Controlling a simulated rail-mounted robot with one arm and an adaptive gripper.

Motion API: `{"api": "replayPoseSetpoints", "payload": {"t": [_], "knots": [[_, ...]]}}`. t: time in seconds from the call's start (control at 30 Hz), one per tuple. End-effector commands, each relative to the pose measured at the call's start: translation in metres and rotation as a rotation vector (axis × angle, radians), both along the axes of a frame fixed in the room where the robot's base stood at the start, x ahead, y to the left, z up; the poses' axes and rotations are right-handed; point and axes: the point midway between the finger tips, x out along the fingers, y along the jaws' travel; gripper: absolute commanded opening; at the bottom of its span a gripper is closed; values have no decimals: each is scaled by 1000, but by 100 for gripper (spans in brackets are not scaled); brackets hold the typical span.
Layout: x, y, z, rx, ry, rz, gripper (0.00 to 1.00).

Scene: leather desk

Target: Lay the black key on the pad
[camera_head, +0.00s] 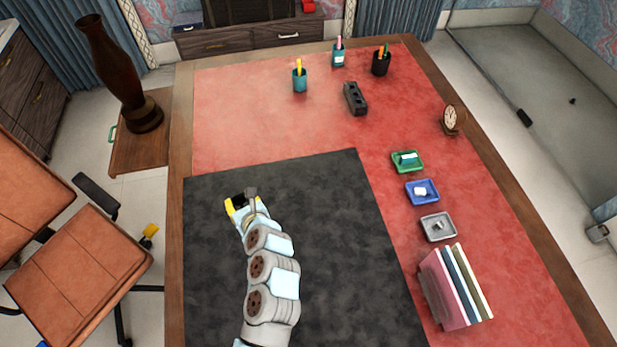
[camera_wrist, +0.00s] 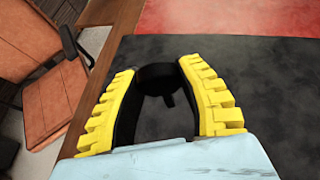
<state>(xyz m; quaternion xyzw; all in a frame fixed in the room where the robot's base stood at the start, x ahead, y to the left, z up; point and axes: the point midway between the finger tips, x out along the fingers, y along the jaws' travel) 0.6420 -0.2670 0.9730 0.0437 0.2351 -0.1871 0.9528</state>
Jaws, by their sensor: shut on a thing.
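My gripper (camera_head: 241,202) is over the upper left part of the dark pad (camera_head: 315,190), near the pad's left edge. In the wrist view its two yellow-padded fingers (camera_wrist: 158,72) close around a small black thing with a rounded head and a short stem, which looks like the black key (camera_wrist: 160,78). The key shows against the dark pad (camera_wrist: 270,75), so its outline is hard to make out. I cannot tell whether it touches the pad or is held above it.
Right of the pad stand a green tray (camera_head: 419,168), a blue tray (camera_head: 434,201), a grey tray (camera_head: 426,238) and several upright books (camera_head: 445,290). A clock (camera_head: 451,118), pen cups (camera_head: 300,83) and a dark block (camera_head: 355,99) stand farther back. Most of the pad is clear.

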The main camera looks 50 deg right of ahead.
Motion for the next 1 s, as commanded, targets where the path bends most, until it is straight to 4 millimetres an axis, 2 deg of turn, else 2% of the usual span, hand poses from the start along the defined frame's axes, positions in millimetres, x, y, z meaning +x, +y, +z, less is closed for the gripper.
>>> {"api": "replayPoseSetpoints", "payload": {"t": [0.03,0.1,0.3,0.43,0.6,0.77,1.0], "knots": [[-14,-23,4,-2,3,-37,4],[-32,-49,5,-2,2,-80,4],[-90,-115,7,0,3,-197,4],[-128,-148,8,3,5,-264,4],[-163,-173,7,7,6,-319,4],[-176,-182,6,10,6,-339,4],[-171,-205,-7,11,11,-340,4]]}}
